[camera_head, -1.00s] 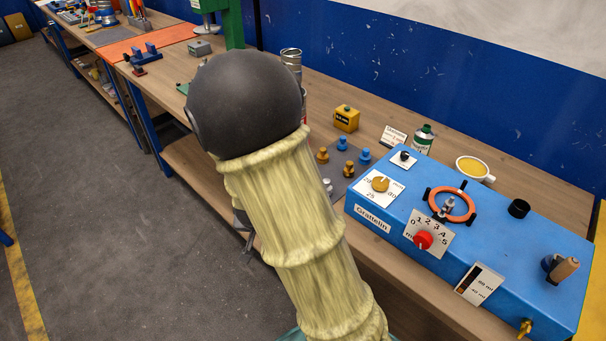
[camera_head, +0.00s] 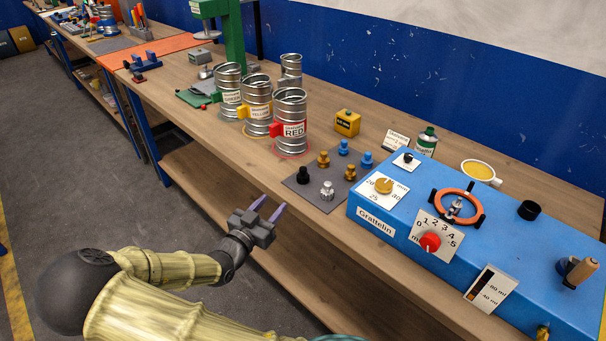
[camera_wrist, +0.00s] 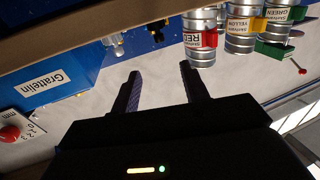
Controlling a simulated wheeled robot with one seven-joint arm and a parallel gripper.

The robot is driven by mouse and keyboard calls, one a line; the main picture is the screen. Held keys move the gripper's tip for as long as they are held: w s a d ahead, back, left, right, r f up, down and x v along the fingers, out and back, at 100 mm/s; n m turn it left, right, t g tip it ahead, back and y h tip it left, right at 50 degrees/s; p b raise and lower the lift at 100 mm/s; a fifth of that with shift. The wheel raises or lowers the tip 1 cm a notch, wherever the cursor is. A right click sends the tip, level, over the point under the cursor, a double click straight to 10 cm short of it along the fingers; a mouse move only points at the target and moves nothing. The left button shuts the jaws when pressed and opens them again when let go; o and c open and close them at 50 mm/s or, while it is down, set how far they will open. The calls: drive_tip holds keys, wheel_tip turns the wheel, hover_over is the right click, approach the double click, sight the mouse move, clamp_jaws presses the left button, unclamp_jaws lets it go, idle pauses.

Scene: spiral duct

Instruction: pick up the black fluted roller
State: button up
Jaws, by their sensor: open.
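A small black roller-like piece (camera_head: 303,175) stands on the dark mat (camera_head: 313,194), at its left corner near the front of the bench. It is too small for me to make out flutes. In the wrist view a dark piece (camera_wrist: 157,33) shows beyond the fingers, partly lost in shadow. My gripper (camera_head: 268,207) is open and empty. It is off the bench's front edge, to the left of and nearer than the black piece, not touching it. In the wrist view its two fingers (camera_wrist: 161,72) are spread apart.
Silver (camera_head: 327,191), brass (camera_head: 350,171) and blue (camera_head: 367,159) pieces stand close by on the mat. Three labelled metal cans, including the red-labelled one (camera_head: 290,122), stand behind to the left. The blue Grattelin box (camera_head: 370,222) is right of the mat.

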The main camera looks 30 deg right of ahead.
drive_tip(key=p, duration=0.2)
approach(301, 171)
drive_tip(key=x, duration=0.5)
drive_tip(key=shift+w+d+f, duration=0.15)
drive_tip(key=shift+w+d, duration=0.25)
drive_tip(key=shift+w, duration=0.05)
drive_tip(key=shift+s+d, duration=0.1)
drive_tip(key=shift+s, duration=0.05)
drive_tip(key=shift+d, duration=0.2)
drive_tip(key=p+x, duration=0.1)
drive_tip(key=x, duration=0.3)
drive_tip(key=shift+w+d, duration=0.2)
drive_tip(key=shift+w, duration=0.15)
drive_tip(key=shift+c, duration=0.3)
clamp_jaws()
